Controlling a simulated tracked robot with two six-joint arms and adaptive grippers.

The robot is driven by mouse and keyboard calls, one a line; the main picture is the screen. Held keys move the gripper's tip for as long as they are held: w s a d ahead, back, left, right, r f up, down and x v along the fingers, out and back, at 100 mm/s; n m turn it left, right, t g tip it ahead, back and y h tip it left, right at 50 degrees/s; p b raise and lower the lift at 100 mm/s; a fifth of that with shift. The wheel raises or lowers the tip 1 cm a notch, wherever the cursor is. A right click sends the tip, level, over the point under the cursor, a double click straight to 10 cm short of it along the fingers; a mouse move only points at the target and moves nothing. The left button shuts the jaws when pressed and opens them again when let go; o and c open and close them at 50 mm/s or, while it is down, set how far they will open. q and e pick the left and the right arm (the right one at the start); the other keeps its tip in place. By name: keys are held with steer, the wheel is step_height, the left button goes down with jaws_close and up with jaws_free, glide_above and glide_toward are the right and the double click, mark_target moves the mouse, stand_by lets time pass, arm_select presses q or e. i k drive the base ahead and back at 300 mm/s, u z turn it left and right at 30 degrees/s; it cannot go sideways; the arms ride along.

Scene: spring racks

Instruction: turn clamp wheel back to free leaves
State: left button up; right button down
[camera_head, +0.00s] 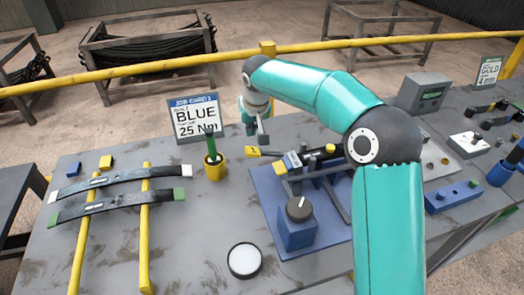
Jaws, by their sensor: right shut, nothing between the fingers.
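A dark round wheel with a white mark (299,208) sits on top of a blue block (297,235), on a blue base plate (270,195). I take it for the clamp wheel, but cannot be sure. Behind it, a fixture with dark bars and yellow-ended parts (310,158) stands on the plate, partly hidden by my right arm. Two curved dark leaves, one white-tipped (120,178) and one green-tipped (115,207), lie across yellow rails at the left. My right gripper (257,138) is shut and empty, above the far edge of the bench, behind the fixture and apart from the wheel. My left gripper is out of view.
A yellow cup with a green-handled tool (214,168) stands left of the plate. Behind it is a job card reading BLUE, 25 Nm (195,117). A white-topped round disc (244,260) lies near the front. A yellow rail (150,71) runs behind the bench.

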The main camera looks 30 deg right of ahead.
mark_target(299, 209)
steer(key=k, duration=1)
